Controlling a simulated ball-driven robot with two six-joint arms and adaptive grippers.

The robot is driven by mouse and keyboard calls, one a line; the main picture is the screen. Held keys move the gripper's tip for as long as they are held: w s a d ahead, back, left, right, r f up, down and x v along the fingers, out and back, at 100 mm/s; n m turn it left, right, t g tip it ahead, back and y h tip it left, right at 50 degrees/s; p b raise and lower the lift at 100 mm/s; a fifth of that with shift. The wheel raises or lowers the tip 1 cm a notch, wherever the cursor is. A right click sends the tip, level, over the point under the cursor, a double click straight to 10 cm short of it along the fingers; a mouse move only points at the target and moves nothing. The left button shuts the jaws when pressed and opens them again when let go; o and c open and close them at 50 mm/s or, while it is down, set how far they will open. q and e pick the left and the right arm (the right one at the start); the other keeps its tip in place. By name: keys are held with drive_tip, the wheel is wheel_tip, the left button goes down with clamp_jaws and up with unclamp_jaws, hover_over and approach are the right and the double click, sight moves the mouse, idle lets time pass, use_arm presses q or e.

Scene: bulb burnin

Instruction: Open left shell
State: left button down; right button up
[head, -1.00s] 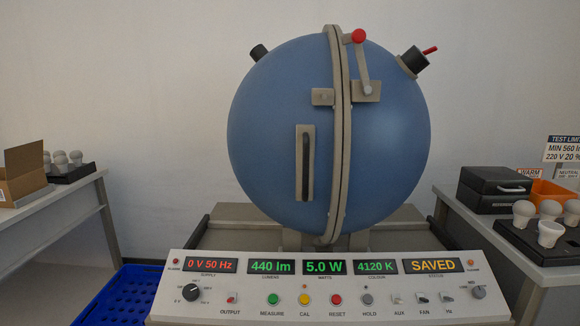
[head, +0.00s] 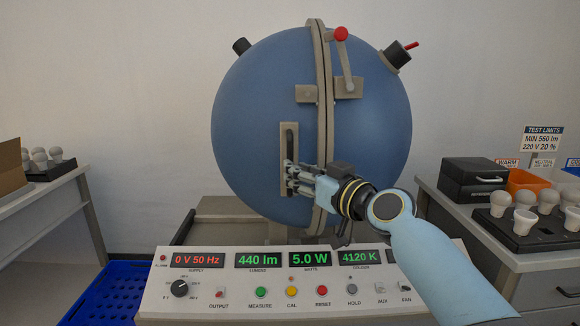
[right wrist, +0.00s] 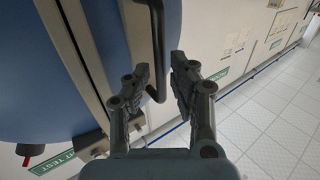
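The left shell (head: 245,120) is the left half of a large blue sphere and meets the right shell (head: 375,130) at a grey flange seam. The shells look closed together. A dark bar handle (head: 289,143) on a grey plate is fixed to the left shell. A latch lever with a red knob (head: 341,34) stands up on the right shell by the seam. My right gripper (head: 290,178) is at the handle's lower part. In the right wrist view its fingers (right wrist: 160,78) are apart, with the handle (right wrist: 157,40) between them; contact is unclear. My left gripper is not in view.
The control panel (head: 225,283) with displays and knobs stands in front below the sphere. A blue crate (head: 110,292) is at the lower left. Side tables hold bulbs, a cardboard box (head: 12,165), a black case (head: 476,178) and an orange bin (head: 527,180).

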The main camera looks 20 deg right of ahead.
drive_tip(key=shift+x, duration=1.75)
clamp_jaws()
drive_tip(key=shift+w+f, duration=0.1)
